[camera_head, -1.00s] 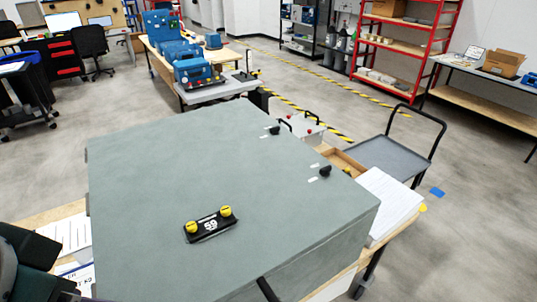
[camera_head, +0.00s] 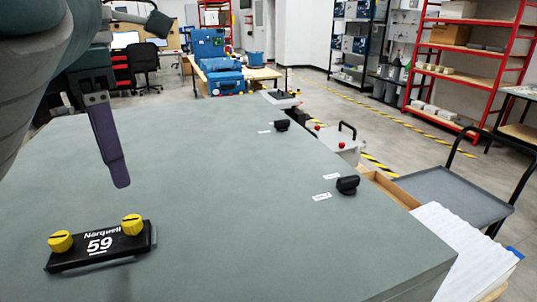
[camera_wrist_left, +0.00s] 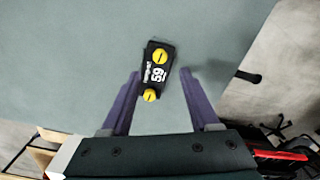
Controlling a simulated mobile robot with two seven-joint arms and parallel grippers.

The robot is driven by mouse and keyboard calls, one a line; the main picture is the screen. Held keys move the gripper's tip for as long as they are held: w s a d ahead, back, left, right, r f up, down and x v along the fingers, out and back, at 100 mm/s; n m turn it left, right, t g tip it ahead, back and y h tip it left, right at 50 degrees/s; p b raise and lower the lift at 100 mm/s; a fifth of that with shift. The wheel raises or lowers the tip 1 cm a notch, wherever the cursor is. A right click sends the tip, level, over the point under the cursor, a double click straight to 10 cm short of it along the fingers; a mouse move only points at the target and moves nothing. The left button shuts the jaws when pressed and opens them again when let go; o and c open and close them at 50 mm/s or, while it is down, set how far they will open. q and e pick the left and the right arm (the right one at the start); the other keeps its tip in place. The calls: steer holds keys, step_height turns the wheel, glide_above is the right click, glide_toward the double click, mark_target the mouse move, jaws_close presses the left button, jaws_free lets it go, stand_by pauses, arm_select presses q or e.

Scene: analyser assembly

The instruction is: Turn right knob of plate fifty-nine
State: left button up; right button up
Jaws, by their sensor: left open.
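The black plate marked 59 (camera_head: 100,245) lies on the grey-green top of a large box, at lower left in the head view. It has a yellow left knob (camera_head: 60,242) and a yellow right knob (camera_head: 132,224), each with a dark slot line. My left gripper (camera_head: 116,170) hangs above and behind the plate; one purple finger shows clearly. In the left wrist view my left gripper (camera_wrist_left: 160,76) is open and empty, its fingers on either side of the plate's outline. There the right knob (camera_wrist_left: 160,56) is the upper one, the left knob (camera_wrist_left: 151,95) the lower. My right gripper is not visible.
The grey-green top (camera_head: 230,210) is broad and mostly clear. Two black knobs (camera_head: 347,185) (camera_head: 282,125) with white labels stand near its right edge. White papers (camera_head: 465,255) and a cart (camera_head: 450,185) are beyond that edge.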

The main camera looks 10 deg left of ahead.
mark_target(131, 220)
arm_select(q)
step_height(131, 220, down, 9)
steer(key=shift+s+p, duration=0.1)
steer(key=shift+p, duration=0.4)
jaws_close()
stand_by(0.4)
